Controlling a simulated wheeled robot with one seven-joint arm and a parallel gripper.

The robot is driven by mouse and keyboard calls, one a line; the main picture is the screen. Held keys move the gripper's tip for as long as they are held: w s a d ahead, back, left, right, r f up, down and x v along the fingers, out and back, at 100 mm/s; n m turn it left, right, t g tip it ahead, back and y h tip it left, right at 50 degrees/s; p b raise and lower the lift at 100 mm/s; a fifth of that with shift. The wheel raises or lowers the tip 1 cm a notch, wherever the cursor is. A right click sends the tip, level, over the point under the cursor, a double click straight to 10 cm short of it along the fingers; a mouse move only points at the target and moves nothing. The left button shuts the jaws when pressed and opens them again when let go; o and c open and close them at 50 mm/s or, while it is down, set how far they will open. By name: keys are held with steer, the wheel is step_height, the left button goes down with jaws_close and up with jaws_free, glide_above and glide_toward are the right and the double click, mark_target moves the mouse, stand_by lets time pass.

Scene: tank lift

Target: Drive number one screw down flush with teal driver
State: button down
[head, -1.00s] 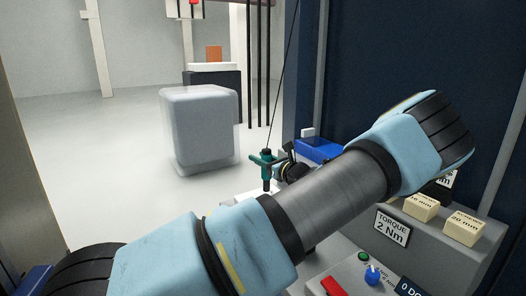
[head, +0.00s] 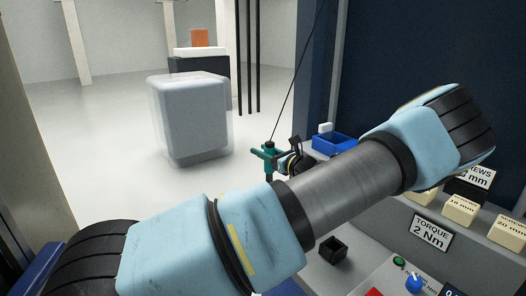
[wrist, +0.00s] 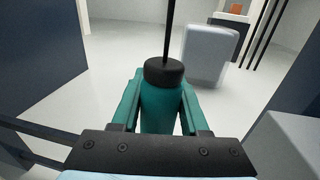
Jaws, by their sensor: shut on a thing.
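The teal driver (head: 269,160) hangs upright from a thin dark cable in the head view, past my forearm. My gripper (head: 282,161) is shut on its body. In the wrist view the driver (wrist: 162,108) has a black cap on top, with the cable rising from it, and stands between the teal fingers of my gripper (wrist: 160,105). The driver's lower end is hidden behind my arm in the head view and out of sight in the wrist view. I see no number one screw; my arm covers much of the work area.
A panel with a "TORQUE 2 Nm" sign (head: 430,232), a blue knob (head: 414,283) and a green button (head: 399,261) lies right. Cream labelled blocks (head: 459,209), a blue bin (head: 334,142) and a small black open box (head: 333,249) are nearby. A grey block (head: 190,118) stands on open floor.

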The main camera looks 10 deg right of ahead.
steer(key=shift+r, duration=0.1)
step_height(320, 180, down, 6)
steer(key=shift+b, duration=1.25)
steer(key=shift+f+p, duration=1)
stand_by(5.0)
